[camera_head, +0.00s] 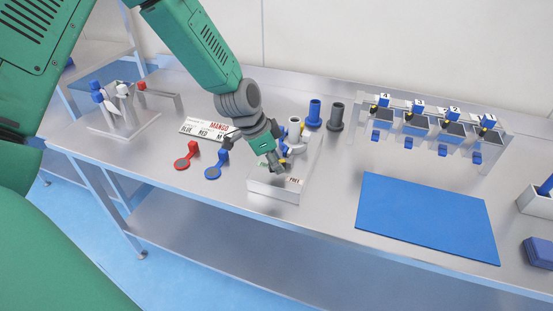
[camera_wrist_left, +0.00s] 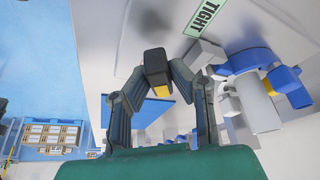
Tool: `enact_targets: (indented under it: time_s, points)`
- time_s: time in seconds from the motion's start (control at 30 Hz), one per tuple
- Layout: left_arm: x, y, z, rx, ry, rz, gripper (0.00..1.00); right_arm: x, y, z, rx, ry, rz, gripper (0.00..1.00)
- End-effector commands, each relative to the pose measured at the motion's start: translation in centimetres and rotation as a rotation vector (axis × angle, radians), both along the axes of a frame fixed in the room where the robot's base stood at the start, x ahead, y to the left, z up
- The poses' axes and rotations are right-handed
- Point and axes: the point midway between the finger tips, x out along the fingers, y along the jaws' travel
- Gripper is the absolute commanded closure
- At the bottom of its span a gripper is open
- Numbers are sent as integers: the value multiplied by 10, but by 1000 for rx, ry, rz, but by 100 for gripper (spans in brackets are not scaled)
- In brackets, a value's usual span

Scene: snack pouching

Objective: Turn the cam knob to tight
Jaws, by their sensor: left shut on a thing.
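The cam knob, a black block with a yellow mark (camera_wrist_left: 155,66), sits between the fingertips of my left gripper (camera_wrist_left: 157,76) in the left wrist view. My left gripper (camera_head: 277,165) is shut on it, above the white fixture (camera_head: 268,187) in the head view. There the gripper mostly hides the knob. A FREE label (camera_head: 294,181) shows on the fixture's front right. A green TIGHT label (camera_wrist_left: 205,17) shows at the top of the left wrist view, up and right of the knob. My right gripper is not in view.
A red scoop-like piece (camera_head: 186,158) and a blue one (camera_head: 216,165) lie left of the fixture. A blue cylinder (camera_head: 314,113) and a dark one (camera_head: 336,117) stand behind it. A blue mat (camera_head: 427,216) and a rack of numbered holders (camera_head: 432,120) are at right.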

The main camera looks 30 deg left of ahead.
Motion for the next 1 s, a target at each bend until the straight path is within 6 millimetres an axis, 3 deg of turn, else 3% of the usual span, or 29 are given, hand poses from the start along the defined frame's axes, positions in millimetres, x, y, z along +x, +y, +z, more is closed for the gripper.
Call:
enact_targets:
  time_s: [0.7,1.0]
  points:
    - [3,0,3,2,-9,669,100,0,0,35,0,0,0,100]
    - [4,0,3,-1,-11,880,100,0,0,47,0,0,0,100]
